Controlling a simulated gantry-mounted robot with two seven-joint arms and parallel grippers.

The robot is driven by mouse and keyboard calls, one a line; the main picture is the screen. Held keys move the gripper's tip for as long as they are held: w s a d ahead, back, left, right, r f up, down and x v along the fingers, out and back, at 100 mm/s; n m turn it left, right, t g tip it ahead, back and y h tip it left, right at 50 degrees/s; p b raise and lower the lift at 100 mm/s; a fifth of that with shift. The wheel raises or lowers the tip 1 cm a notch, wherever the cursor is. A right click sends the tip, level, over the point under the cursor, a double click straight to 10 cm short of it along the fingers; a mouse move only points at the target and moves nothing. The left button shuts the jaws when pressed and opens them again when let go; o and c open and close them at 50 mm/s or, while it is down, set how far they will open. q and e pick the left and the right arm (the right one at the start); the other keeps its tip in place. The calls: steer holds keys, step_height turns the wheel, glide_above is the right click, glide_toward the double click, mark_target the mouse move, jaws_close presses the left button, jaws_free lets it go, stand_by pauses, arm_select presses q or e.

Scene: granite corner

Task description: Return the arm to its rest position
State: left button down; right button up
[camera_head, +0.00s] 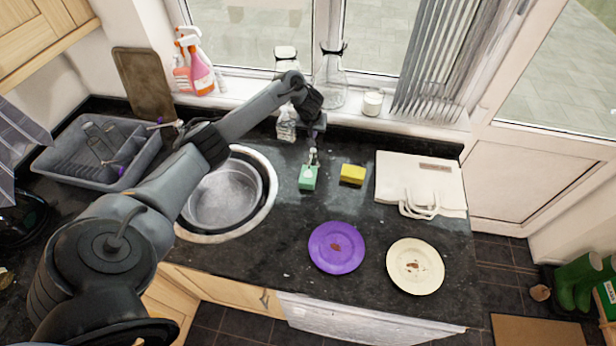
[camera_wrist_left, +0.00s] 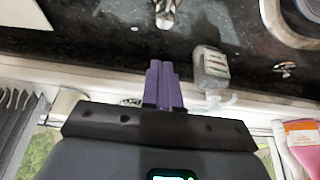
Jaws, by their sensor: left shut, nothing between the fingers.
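My left arm (camera_head: 165,190) reaches from the lower left across the sink toward the window. My left gripper (camera_head: 314,136) hangs over the back of the counter, below the window sill. In the left wrist view its two fingers (camera_wrist_left: 164,86) are together, with nothing between them. A clear bottle with a label (camera_wrist_left: 211,68) stands beside the fingers; in the head view this bottle (camera_head: 286,126) is just left of the gripper. My right arm is not in view.
A purple plate (camera_head: 337,262), a cream plate (camera_head: 432,280) and a white bag (camera_head: 400,180) are further right. The sink (camera_head: 268,208) is under the arm; a grey dish rack (camera_head: 70,176) is left.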

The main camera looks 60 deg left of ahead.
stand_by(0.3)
